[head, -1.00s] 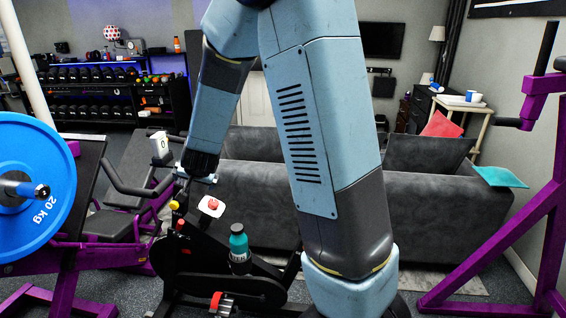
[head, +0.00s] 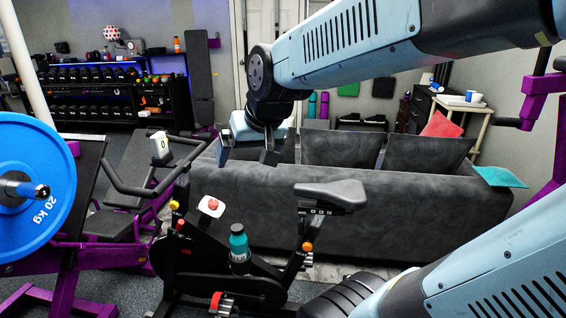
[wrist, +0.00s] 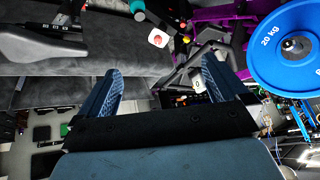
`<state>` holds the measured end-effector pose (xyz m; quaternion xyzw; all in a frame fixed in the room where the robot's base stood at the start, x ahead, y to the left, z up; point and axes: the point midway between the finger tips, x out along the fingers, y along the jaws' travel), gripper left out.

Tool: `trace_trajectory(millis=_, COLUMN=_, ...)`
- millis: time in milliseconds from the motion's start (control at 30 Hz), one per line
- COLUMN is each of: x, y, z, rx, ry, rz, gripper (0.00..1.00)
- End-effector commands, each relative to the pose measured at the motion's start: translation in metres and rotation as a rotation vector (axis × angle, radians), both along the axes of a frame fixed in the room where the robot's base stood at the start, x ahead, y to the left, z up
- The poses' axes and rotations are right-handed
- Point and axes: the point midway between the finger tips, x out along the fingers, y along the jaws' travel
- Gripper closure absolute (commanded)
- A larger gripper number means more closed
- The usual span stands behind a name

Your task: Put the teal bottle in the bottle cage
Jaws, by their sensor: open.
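The teal bottle (head: 238,241) with a dark cap stands upright at the black exercise bike's frame, below its handlebars. A dark band crosses its lower part, which looks like the bottle cage (head: 240,266), but I cannot tell exactly how deep the bottle sits. The bottle also shows, partly cut off, at the top of the wrist view (wrist: 138,7). My gripper (head: 246,158) is open and empty, above and apart from the bottle, in front of the grey sofa in the head view. Its two fingers (wrist: 161,72) are spread in the wrist view with nothing held.
The bike's saddle (head: 330,194) is right of the bottle, and its console with a red knob (head: 211,206) is to the left. A grey sofa (head: 400,215) stands behind. A blue weight plate (head: 35,190) and purple rack are at left.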

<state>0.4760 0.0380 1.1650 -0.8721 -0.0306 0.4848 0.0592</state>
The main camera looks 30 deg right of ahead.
Motion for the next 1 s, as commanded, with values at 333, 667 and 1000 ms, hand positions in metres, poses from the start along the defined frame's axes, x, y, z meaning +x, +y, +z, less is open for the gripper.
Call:
trace_trajectory(millis=333, x=-0.078, y=-0.035, z=0.010, rx=-0.120, ry=0.056, rz=0.008, gripper=0.00)
trace_trajectory(millis=667, x=-0.085, y=-0.038, z=0.010, rx=-0.135, ry=0.065, rz=0.008, gripper=0.00)
trace_trajectory(millis=1000, x=-0.085, y=-0.038, z=0.010, rx=-0.134, ry=0.065, rz=0.008, gripper=0.00)
